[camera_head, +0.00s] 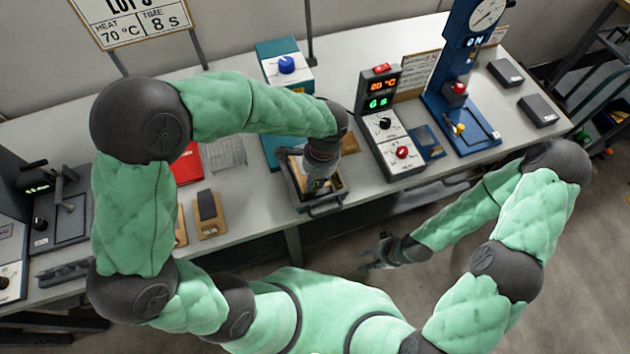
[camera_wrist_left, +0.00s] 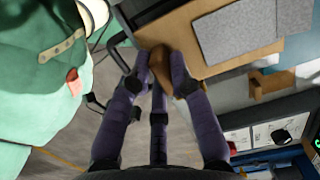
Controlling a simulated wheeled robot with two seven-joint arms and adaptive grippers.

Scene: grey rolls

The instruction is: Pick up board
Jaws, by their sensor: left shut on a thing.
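The tan wooden board (camera_wrist_left: 187,33) is at the top of the left wrist view, with grey sheets (camera_wrist_left: 238,34) over it. In the head view, part of the board (camera_head: 337,181) shows at the dark-framed station near the bench's front edge, mostly hidden by my left gripper. My left gripper (camera_head: 318,180) points down there; in its wrist view the dark fingers (camera_wrist_left: 161,62) are shut on the board's brown near edge. My right gripper (camera_head: 375,262) hangs over the floor in front of the bench, away from the board; its opening is too small to judge.
A digital control box (camera_head: 385,125) stands right of the board, with a blue press (camera_head: 460,100) beyond. A teal box with a blue knob (camera_head: 286,65) stands behind. Left are a wire rack (camera_head: 224,153) and a dark block on a wooden base (camera_head: 207,206). Floor in front is open.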

